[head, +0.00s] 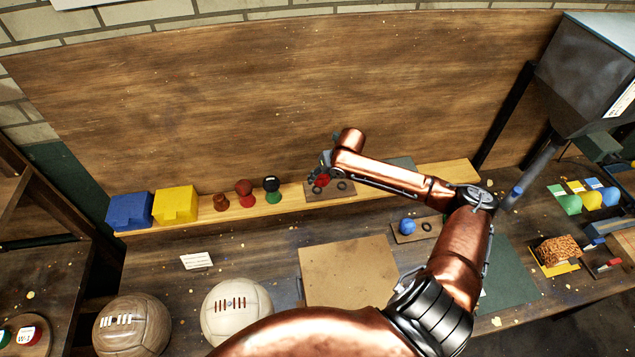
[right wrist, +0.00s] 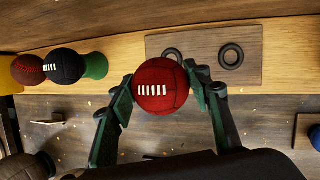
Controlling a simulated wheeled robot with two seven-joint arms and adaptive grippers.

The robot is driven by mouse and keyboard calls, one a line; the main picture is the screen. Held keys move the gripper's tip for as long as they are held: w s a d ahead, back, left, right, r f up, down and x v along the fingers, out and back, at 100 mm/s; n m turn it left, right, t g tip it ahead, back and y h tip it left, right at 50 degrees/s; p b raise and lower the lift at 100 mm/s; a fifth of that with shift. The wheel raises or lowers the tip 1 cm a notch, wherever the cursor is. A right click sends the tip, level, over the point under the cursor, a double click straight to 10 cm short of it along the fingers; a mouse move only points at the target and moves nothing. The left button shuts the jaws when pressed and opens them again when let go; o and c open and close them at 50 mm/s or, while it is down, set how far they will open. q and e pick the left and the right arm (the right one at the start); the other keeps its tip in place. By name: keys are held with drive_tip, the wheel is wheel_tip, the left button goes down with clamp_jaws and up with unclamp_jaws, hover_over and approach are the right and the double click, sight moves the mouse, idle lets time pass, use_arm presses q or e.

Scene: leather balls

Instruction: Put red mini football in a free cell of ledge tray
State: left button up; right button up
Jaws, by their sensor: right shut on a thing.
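The red mini football (right wrist: 160,87), with white lacing, is held between the two fingers of my right gripper (right wrist: 162,92). In the head view the red ball (head: 321,181) shows small at my right gripper (head: 319,178), in front of the ledge tray. The ledge tray (head: 316,195) is a flat brown board on the yellow wooden ledge. In the right wrist view the tray (right wrist: 206,44) has two dark rings, both empty; the ball appears just below the left ring. My left gripper is not in view.
On the ledge (head: 290,197), left of the tray, stand a black ball (head: 271,183) on a green stand, a dark red ball (head: 243,187) and yellow (head: 175,205) and blue (head: 129,211) boxes. A second tray (head: 410,236) on the bench holds a blue ball (head: 407,226). Two large balls lie at front left.

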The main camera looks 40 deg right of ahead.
sight(314, 186)
drive_tip(key=w+f, duration=0.3)
drive_tip(key=shift+d+f, duration=0.25)
drive_tip(key=shift+d, duration=0.05)
wheel_tip(314, 186, down, 3)
drive_tip(key=shift+w+p, duration=0.1)
drive_tip(key=shift+p, duration=0.8)
drive_tip(key=shift+d+f, duration=0.1)
drive_tip(key=shift+f, duration=0.15)
drive_tip(key=o, duration=1.2)
drive_tip(key=shift+o, duration=0.2)
drive_tip(key=shift+r, duration=0.1)
drive_tip(key=b+v, duration=0.1)
drive_tip(key=v, duration=1.1)
